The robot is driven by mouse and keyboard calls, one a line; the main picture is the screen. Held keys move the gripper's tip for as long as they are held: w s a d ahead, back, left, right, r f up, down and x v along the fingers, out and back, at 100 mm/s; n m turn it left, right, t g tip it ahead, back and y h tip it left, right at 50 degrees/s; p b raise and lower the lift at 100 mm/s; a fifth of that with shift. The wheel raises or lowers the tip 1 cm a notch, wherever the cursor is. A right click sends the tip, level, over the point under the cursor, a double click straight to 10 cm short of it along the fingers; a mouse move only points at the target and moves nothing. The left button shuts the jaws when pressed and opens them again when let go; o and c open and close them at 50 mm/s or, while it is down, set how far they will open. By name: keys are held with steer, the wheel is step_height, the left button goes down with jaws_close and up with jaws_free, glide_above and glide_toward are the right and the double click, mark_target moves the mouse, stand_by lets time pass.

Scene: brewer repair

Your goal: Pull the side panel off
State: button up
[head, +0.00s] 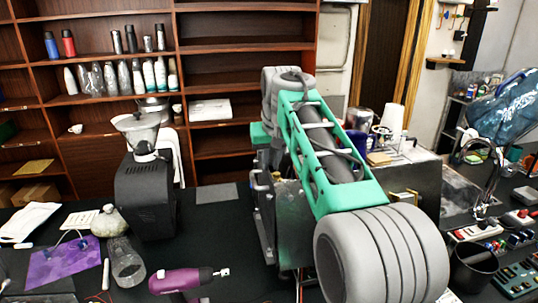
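The brewer (418,185), a metal box-shaped machine, stands on the dark worktop, largely hidden behind my green and grey arm. A flat grey metal face (301,222) shows to the left of the arm's lower end; it may be the side panel, but I cannot tell whether it is attached. My gripper (263,182) seems to be at the dark metal parts below the arm's far end, beside that face. Its fingers cannot be made out, nor whether they touch the panel.
A black grinder (146,195) stands left of the arm. A purple drill (187,279), a glass jar (125,262) and a purple mat (64,262) lie at the front left. A black cup (474,268) and switch boards (518,278) are right. A dark grey mat (216,194) lies behind.

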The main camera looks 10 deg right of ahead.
steer(key=p+x, duration=0.2)
steer(key=x, duration=0.8)
steer(key=shift+a+f, duration=0.3)
steer(key=shift+a, duration=0.15)
steer(key=shift+w, duration=0.1)
jaws_close()
stand_by(0.5)
steer(key=shift+a+r, duration=0.1)
steer(key=shift+a+r, duration=0.15)
steer(key=shift+a, duration=0.55)
steer(key=shift+a+r, duration=0.15)
steer(key=shift+a, duration=0.6)
